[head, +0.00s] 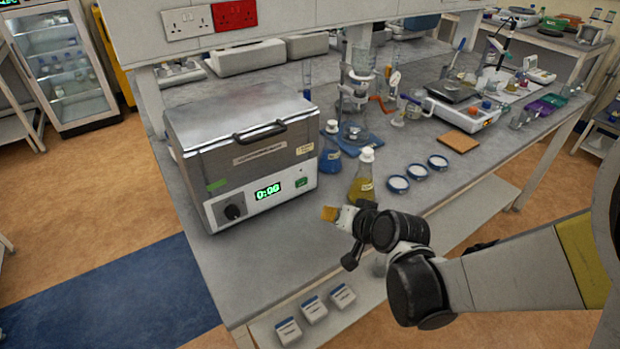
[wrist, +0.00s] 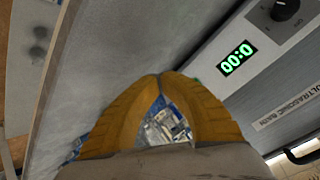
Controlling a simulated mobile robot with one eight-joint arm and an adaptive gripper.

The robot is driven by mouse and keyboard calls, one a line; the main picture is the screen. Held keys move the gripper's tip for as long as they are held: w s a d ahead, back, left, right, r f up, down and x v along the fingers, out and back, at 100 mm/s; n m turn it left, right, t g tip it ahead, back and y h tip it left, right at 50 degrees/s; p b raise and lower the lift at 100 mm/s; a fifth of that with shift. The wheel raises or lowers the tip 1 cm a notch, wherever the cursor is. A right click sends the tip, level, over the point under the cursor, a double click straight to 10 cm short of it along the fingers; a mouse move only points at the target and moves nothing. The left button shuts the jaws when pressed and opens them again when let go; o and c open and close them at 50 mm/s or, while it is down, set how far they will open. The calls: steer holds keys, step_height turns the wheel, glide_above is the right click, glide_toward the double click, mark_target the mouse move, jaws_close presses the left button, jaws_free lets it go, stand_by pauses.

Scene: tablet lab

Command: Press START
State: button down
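The ultrasonic bath (head: 245,150) is a steel box with a lidded top, standing at the near left end of the bench. Its white front panel has a dark knob (head: 233,212), a display (head: 268,191) reading 0:00 and a green button (head: 302,182) whose label is too small to read.
A blue flask (head: 331,155) and a yellow flask (head: 362,180) stand right of the bath, close to my gripper. The bench top before the panel is clear. White boxes (head: 314,310) sit on the lower shelf.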

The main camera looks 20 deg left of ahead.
mark_target(303, 189)
steer(key=shift+w+a, duration=1.45)
steer(key=shift+a, duration=0.2)
steer(key=shift+w+a, duration=1.45)
steer(key=shift+a, duration=0.2)
steer(key=shift+w+a, duration=0.1)
steer(key=shift+w+a, duration=0.2)
steer(key=shift+a, duration=0.05)
steer(key=shift+w+a, duration=0.2)
steer(key=shift+a, duration=0.05)
steer(key=shift+s+d, duration=0.5)
steer(key=shift+d, duration=0.1)
